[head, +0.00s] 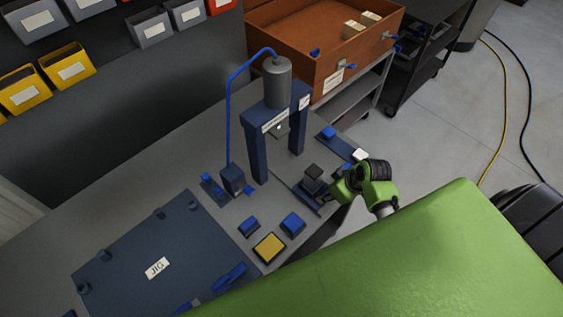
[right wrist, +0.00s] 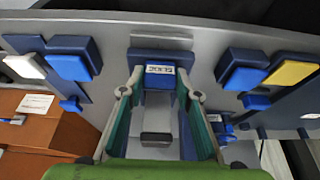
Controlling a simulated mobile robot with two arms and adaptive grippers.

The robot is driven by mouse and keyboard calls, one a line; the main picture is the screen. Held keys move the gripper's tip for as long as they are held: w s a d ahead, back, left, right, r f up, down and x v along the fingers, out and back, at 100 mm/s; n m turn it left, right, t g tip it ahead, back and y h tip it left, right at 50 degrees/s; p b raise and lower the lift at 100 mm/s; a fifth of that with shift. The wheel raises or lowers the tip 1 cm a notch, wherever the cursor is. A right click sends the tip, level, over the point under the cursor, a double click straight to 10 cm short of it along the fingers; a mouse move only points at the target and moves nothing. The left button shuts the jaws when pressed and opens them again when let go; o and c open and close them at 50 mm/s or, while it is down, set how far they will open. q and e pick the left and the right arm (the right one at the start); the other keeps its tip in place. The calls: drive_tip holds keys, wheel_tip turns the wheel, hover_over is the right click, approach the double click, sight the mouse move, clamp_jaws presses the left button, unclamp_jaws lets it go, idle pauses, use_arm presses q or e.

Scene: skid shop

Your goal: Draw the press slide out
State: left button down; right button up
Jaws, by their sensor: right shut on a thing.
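The press (head: 258,150) is a dark blue two-post frame with a grey cylinder (head: 278,82) on top, standing on the grey bench. A dark stepped block (head: 314,173) sits low in front of its posts, beside my right gripper (head: 333,193). In the right wrist view, my right gripper (right wrist: 160,82) has its two fingers against the sides of a blue piece with a white label (right wrist: 160,70), which looks like the slide's front handle. A grey block (right wrist: 157,138) shows between the fingers. How far the slide is out is unclear. My left gripper is not in view.
Blue buttons (head: 292,223) and a yellow one (head: 269,247) lie along the bench front. A jig plate (head: 130,262) lies left. An orange-brown bin (head: 290,45) stands behind the press, and a black cart (head: 425,50) to the right.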

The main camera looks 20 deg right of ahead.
drive_tip(key=shift+s, duration=0.2)
drive_tip(key=shift+s+d, duration=0.2)
drive_tip(key=shift+s, duration=0.2)
drive_tip(key=o, duration=0.9)
drive_tip(key=shift+r, duration=0.1)
drive_tip(key=shift+r, duration=2.15)
drive_tip(key=shift+r, duration=0.1)
drive_tip(key=shift+v, duration=1.9)
